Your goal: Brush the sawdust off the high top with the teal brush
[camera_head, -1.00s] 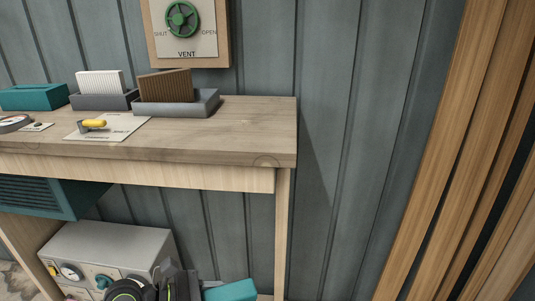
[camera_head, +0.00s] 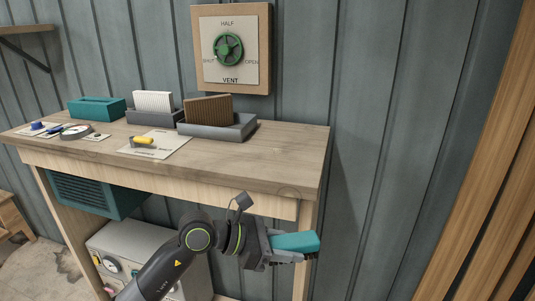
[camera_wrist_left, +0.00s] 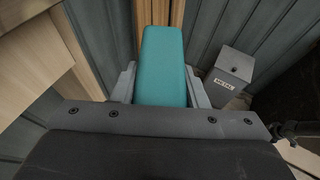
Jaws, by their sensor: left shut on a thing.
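My left gripper (camera_head: 280,251) is in front of the right end of the high wooden bench, below its top. It is shut on the teal brush (camera_head: 297,241). In the left wrist view the teal brush (camera_wrist_left: 163,65) sits between the two grey fingers and its bristles do not show. The high top (camera_head: 268,160) is pale wood. I cannot make out sawdust on it. My right gripper is in neither view.
On the top stand a teal box (camera_head: 97,108), grey trays with white sheets (camera_head: 153,101) and brown sheets (camera_head: 208,108), and a card with a yellow-handled tool (camera_head: 143,141). A vent dial (camera_head: 229,49) hangs above. A grey labelled bin (camera_wrist_left: 228,75) stands near the wall.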

